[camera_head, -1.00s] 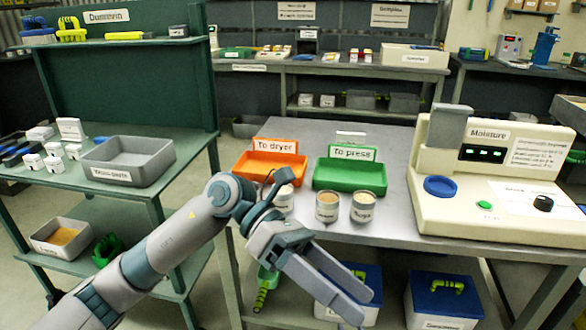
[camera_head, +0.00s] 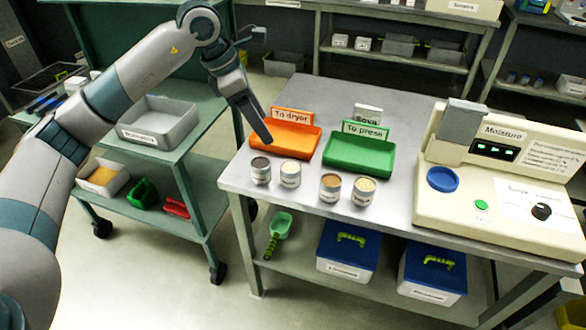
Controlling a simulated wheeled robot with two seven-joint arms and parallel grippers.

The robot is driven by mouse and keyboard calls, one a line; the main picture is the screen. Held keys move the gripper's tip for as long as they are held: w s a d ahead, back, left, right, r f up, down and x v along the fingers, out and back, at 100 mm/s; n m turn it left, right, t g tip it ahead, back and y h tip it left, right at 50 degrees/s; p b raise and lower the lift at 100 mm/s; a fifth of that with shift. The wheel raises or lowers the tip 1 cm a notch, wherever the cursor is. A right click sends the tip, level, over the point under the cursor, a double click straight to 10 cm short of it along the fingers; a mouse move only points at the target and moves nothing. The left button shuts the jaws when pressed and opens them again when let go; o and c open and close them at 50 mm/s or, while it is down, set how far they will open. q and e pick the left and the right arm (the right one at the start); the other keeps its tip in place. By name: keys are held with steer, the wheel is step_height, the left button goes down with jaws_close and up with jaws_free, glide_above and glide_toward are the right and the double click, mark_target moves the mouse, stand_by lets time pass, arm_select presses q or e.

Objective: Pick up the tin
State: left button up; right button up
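Several small tins with pale labels stand upright in a row near the front edge of the grey metal table (camera_head: 300,205). From left to right they are a dark-topped tin (camera_head: 260,171), a pale-topped tin (camera_head: 290,174), a brown-topped tin (camera_head: 329,188) and a cream-topped tin (camera_head: 364,191). Their labels are too small to read. My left gripper (camera_head: 264,136) points down above the table's left side, behind the leftmost tin and apart from it. It is seen side-on, so its finger gap is hidden. My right gripper is out of view.
Behind the tins are an orange "To dryer" tray (camera_head: 312,147) and a green "To press" tray (camera_head: 335,165). A cream moisture meter (camera_head: 455,215) fills the table's right side. A grey bin (camera_head: 160,124) stands on the green cart at left. Lidded boxes sit on the lower shelf.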

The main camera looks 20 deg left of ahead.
arm_select(q)
steer(key=shift+d, duration=0.1)
steer(key=p, duration=0.3)
glide_toward(291, 166)
steer(key=x, duration=0.5)
steer(key=shift+f, duration=0.2)
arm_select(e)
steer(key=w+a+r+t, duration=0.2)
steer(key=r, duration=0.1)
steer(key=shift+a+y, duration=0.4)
arm_select(q)
steer(key=shift+w+d+f+p, duration=0.15)
steer(key=shift+d+f+p, duration=0.05)
steer(key=shift+f+p, duration=0.3)
steer(key=p+x, duration=0.1)
steer(key=x, duration=0.3)
steer(key=shift+r, duration=0.1)
steer(key=c, duration=1.2)
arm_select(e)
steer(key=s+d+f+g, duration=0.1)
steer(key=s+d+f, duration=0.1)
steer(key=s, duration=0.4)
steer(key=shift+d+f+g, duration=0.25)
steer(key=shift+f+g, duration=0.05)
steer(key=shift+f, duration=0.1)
